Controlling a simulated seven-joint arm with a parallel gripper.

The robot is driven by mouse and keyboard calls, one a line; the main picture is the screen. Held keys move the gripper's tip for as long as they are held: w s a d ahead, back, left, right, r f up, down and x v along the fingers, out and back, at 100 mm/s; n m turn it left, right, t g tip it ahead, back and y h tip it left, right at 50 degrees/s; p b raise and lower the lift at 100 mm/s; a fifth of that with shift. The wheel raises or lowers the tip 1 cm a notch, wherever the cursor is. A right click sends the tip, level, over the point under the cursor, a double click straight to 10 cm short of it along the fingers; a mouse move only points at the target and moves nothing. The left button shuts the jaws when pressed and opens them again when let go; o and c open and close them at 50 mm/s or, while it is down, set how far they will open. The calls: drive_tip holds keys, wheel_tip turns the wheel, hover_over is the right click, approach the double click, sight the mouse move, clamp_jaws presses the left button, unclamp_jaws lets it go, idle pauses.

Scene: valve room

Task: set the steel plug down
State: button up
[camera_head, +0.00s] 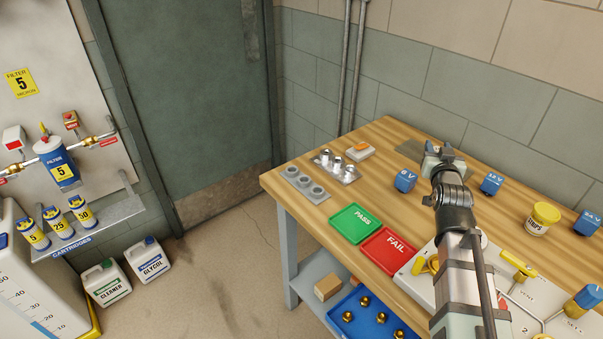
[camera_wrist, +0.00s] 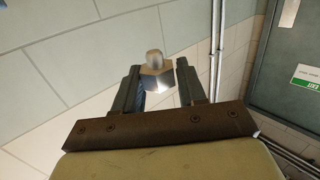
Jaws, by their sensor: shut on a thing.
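In the wrist view, my gripper (camera_wrist: 156,72) is shut on the steel plug (camera_wrist: 157,80), a small hex-bodied piece with a rounded knob on top. It sits between the two fingertips, with the wall behind it. In the head view, my gripper (camera_head: 444,150) is over the back part of the wooden workbench (camera_head: 385,205); the plug cannot be made out there, and its height above the bench is unclear. A grey block with round sockets (camera_head: 304,185) stands near the left bench edge. Beside it is a holder with several shiny steel pieces (camera_head: 336,166).
A green PASS tray (camera_head: 356,223) and red FAIL tray (camera_head: 388,250) lie empty at the front. Blue blocks (camera_head: 405,180) (camera_head: 491,183) flank my gripper. A yellow-lidded jar (camera_head: 542,217) stands to the right. A valve panel (camera_head: 420,283) occupies the front right.

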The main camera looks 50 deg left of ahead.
drive_tip(key=s+a+f+n+g+y, duration=0.2)
drive_tip(key=s+a+f, duration=0.1)
drive_tip(key=s+a, duration=0.95)
drive_tip(key=s+a+f+n+g+y, duration=0.1)
drive_tip(key=s+a+f+g, duration=0.15)
drive_tip(key=s+a, duration=1)
drive_tip(key=s+a+f+n+g+y, duration=0.1)
drive_tip(key=s+a+f+n+y, duration=0.15)
drive_tip(key=s+a, duration=1)
drive_tip(key=w+a+r+m+t+h, duration=0.1)
drive_tip(key=w+a+m+t+h, duration=0.1)
drive_tip(key=w+m+t+h, duration=0.7)
drive_tip(key=w+d+r+m+h, duration=0.4)
drive_tip(key=d+h, duration=0.3)
drive_tip(key=shift+w+d+r, duration=0.15)
drive_tip(key=shift+w+d, duration=0.05)
drive_tip(key=shift+d, duration=0.15)
drive_tip(key=shift+f, duration=4.8)
drive_tip(key=shift+f, duration=0.15)
